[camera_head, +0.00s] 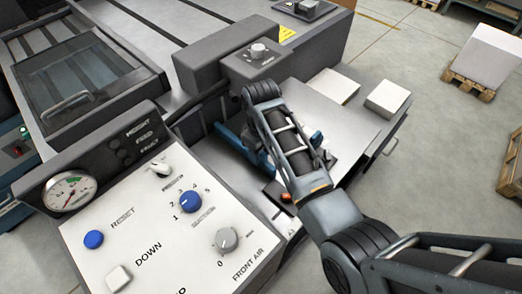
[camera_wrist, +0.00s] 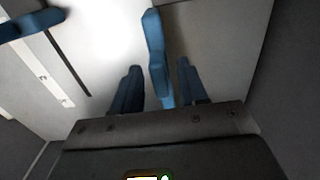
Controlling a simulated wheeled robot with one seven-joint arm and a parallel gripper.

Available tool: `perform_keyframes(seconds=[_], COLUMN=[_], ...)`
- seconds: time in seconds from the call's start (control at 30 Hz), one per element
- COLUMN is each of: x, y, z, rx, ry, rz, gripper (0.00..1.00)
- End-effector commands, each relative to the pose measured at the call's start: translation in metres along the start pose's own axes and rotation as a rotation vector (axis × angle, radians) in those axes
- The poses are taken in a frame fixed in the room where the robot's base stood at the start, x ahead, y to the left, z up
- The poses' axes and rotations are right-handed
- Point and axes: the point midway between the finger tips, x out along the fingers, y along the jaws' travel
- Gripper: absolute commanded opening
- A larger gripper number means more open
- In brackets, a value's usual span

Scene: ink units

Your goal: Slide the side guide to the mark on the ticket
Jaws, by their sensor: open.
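The blue side guide (camera_wrist: 154,45) stands as an upright blue bar in the middle of the wrist view. My gripper (camera_wrist: 160,65) is open, with one dark blue finger on each side of the guide's near part. A gap shows on each side, and I cannot tell whether either finger touches it. In the head view a blue bar (camera_head: 236,141) shows left of my arm, low over the feed table, and my arm hides most of that spot. I cannot make out the ticket or its mark in either view.
The control panel (camera_head: 165,225) with knobs and a gauge (camera_head: 70,191) stands at the front left. A grey housing (camera_head: 222,55) rises behind my arm. White paper stacks (camera_head: 388,98) lie at the right. In the wrist view a second blue part (camera_wrist: 30,23) and a pale strip (camera_wrist: 48,75) are at the left.

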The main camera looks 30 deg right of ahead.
Motion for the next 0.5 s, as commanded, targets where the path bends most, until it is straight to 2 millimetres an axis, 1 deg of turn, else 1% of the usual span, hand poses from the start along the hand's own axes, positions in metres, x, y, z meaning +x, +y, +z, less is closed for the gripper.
perform_keyframes(seconds=[0.1, 0.13, 0.5], x=[-0.0001, -0.0001, -0.0004], y=[0.0000, 0.0000, 0.0001], z=[0.0000, 0.0000, 0.0000], rx=[0.000, 0.000, 0.000], ry=[0.000, 0.000, 0.000], rz=[0.000, 0.000, 0.000], gripper=[0.43, 0.41, 0.05])
